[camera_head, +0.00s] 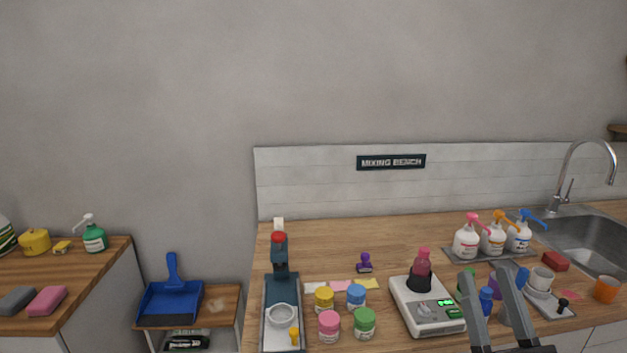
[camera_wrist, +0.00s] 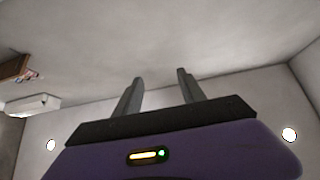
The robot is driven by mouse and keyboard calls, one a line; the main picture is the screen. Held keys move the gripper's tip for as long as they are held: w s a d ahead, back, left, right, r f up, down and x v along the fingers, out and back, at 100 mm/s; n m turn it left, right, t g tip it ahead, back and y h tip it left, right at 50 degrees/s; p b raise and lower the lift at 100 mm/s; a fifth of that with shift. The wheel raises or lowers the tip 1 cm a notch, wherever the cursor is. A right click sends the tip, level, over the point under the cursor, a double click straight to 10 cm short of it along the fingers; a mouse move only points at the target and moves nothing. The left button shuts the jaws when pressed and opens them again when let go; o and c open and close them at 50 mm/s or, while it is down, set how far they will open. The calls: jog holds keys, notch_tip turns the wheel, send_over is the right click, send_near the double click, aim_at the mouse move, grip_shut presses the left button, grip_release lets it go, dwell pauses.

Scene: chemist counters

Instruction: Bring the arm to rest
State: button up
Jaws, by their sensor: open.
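My gripper (camera_head: 492,290) shows at the lower right of the head view, in front of the wooden mixing bench (camera_head: 400,248). Its two grey fingers point up and stand apart, with nothing held between them. In the wrist view my gripper (camera_wrist: 160,82) is also open and empty, with the wall and ceiling behind it. The fingers hide part of the bench and some small items behind them, among them a blue bottle (camera_head: 486,301).
The bench holds a white mixer (camera_head: 428,306) with a pink-topped bottle, several lidded jars (camera_head: 326,299), a dark press-like device (camera_head: 281,262), pump bottles (camera_head: 466,242) on a tray, a white cup (camera_head: 541,279) and an orange cup (camera_head: 606,290). A sink (camera_head: 590,240) is at right. Space above the bench is clear.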

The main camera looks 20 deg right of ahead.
jog(key=s+a+f+n+g+y, duration=0.2)
jog(key=s+a+f+y, duration=0.15)
jog(key=a+f, duration=0.3)
jog(key=s+a+f+n+g+y, duration=0.2)
jog(key=s+a+f+y, duration=0.1)
jog(key=s+a+f, duration=0.3)
jog(key=s+a+f+g, duration=0.2)
jog(key=s+f+g, duration=0.1)
jog(key=s, duration=0.4)
jog(key=s+a+f+g+y, duration=0.1)
jog(key=s+a+f+g, duration=0.1)
jog(key=s+f, duration=0.4)
jog(key=shift+s+a+f+g, duration=0.3)
jog(key=shift+s+a+g, duration=0.1)
jog(key=shift+s+a, duration=0.25)
